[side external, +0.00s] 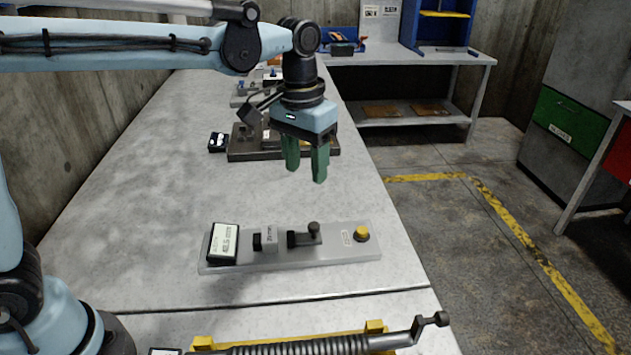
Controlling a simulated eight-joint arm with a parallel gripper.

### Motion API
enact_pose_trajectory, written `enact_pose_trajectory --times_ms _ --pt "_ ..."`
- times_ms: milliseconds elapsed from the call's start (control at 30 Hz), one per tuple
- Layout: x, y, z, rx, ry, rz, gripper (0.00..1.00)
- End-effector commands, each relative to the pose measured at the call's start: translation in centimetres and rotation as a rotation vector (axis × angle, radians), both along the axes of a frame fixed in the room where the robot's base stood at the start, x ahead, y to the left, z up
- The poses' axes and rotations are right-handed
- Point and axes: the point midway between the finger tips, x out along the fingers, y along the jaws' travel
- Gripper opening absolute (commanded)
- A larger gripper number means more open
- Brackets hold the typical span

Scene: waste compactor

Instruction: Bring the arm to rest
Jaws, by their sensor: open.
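My gripper (306,164) hangs from my light-blue arm, its green fingers pointing down. The fingers are apart and nothing shows between them. It is above the grey table (130,190), in front of a dark metal fixture (242,148) that it partly hides. A light-grey plate (330,258) with a display box (223,243), a small clamp-like block (305,236) and a yellow button (361,233) lies nearer the camera. The gripper is apart from this plate, beyond it in the picture.
A spring-like bar on a yellow holder (201,342) lies at the front edge of view. A small black box (217,142) stands left of the dark fixture. A workbench (440,57) with a blue cabinet stands at the back. The table's left half is clear.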

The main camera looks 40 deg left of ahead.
Motion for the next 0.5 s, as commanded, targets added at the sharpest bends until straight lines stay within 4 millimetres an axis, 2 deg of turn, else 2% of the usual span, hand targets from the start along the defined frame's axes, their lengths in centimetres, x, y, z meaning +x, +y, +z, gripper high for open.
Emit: enact_pose_trajectory --times_ms 233,500 --pt "-3.8 3.7 0.8 -0.024 -0.169 0.004 0.50" --pt "-8.1 7.0 -0.3 -0.023 -0.370 0.004 0.50"
